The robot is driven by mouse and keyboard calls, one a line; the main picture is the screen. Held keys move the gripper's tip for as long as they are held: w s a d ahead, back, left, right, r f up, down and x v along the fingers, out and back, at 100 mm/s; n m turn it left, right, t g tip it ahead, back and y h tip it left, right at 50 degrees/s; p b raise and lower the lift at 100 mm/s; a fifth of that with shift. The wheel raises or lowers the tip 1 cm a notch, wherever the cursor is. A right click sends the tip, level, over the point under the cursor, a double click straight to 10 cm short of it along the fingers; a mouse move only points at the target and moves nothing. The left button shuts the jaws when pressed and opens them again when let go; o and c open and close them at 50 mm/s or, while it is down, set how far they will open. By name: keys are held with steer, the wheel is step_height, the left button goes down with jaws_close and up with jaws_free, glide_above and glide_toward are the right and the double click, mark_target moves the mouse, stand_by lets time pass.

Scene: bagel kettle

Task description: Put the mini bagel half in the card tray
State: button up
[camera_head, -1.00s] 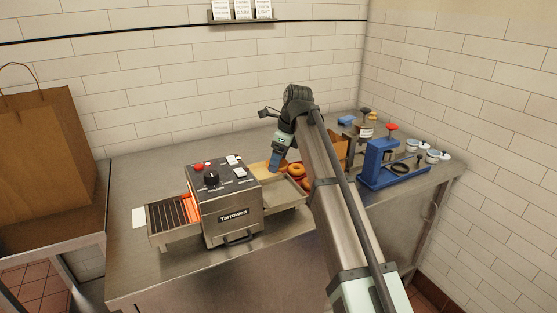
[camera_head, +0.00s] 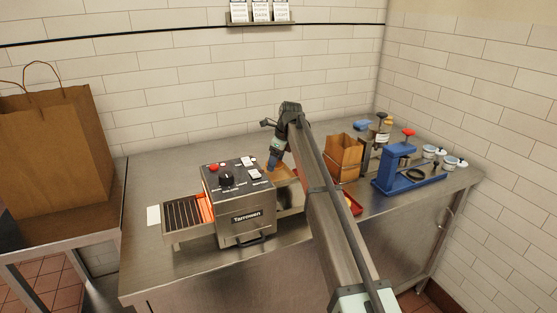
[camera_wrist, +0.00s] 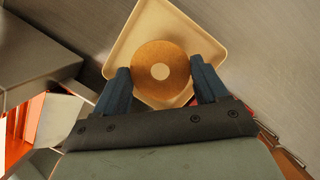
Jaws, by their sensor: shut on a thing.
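My gripper (camera_wrist: 160,88) is shut on the mini bagel half (camera_wrist: 150,58), a round golden-brown piece with a pale centre, held between two dark blue fingers. Behind it in the wrist view is the square beige card tray (camera_wrist: 150,12). In the head view my gripper (camera_head: 274,162) points down just behind the toaster's right side, at the card tray (camera_head: 288,174). The arm hides part of the tray in that view.
A steel conveyor toaster (camera_head: 240,205) with a glowing inlet stands close left of my gripper. A red tray (camera_head: 356,206) is partly behind my arm. A brown box (camera_head: 343,155) and a blue press (camera_head: 395,168) stand right.

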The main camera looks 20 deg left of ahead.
steer(key=shift+f, duration=2.6)
steer(key=o, duration=1.1)
step_height(320, 180, up, 7)
steer(key=shift+r, duration=0.1)
